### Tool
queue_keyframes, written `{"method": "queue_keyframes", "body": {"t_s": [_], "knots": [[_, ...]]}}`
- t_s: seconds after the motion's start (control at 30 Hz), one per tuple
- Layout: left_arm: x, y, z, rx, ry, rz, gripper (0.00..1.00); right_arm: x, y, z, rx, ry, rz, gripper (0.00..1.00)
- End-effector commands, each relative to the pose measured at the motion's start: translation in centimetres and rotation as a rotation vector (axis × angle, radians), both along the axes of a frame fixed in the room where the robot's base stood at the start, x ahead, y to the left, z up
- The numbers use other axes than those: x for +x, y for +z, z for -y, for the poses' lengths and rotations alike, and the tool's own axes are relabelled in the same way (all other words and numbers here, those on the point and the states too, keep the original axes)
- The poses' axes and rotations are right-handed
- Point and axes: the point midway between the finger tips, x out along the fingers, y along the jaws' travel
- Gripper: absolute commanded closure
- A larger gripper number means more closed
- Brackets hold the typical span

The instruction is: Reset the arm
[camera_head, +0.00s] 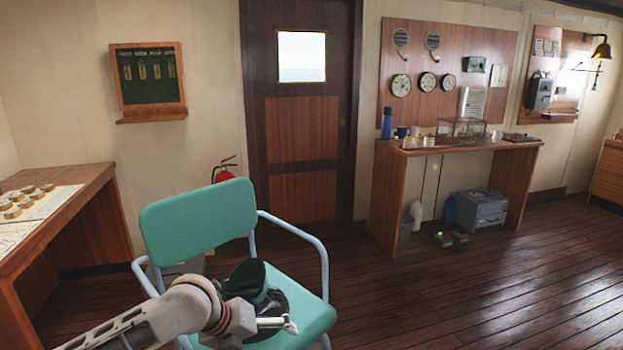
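My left arm comes in from the lower left, over the front of a teal chair (198,218) with pale blue armrests. My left gripper (284,325) is at the arm's end, low over the seat. It is small and seen from the side, so I cannot tell whether its fingers are open or shut. A dark green and black object (246,278) shows right behind it, against the seat. I cannot tell what it is or whether the gripper touches it. My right arm and gripper are not in view.
A red fire extinguisher (223,173) is behind the chair, beside a closed door (302,130). A wooden console table (455,150) stands at the back right. The plank floor (470,290) at right is clear.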

Motion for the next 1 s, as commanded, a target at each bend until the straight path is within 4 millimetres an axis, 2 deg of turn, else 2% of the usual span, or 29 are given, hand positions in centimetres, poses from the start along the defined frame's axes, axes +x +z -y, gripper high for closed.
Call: {"method": "queue_keyframes", "body": {"t_s": [0.03,0.2,0.33,0.47,0.67,0.87,1.0], "knots": [[-1.1,-1.7,1.4,-0.076,0.066,-0.035,0.01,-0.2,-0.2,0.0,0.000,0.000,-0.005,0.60],[-3.5,-4.9,4.5,-0.334,0.329,-0.136,0.01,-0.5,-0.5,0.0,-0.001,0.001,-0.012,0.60],[-5.2,-7.0,5.6,-0.526,0.539,-0.224,0.01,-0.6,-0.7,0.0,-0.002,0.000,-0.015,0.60],[-7.1,-9.1,5.7,-0.710,0.757,-0.312,0.01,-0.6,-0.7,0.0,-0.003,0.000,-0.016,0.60],[-10.7,-12.5,3.6,-0.971,1.099,-0.435,0.01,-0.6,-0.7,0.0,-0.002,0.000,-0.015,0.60],[-15.5,-16.1,-0.6,-1.204,1.437,-0.523,0.01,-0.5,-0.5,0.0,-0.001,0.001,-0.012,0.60],[-19.7,-18.3,-4.2,-1.341,1.649,-0.550,0.01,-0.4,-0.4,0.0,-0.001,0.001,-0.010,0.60]]}}
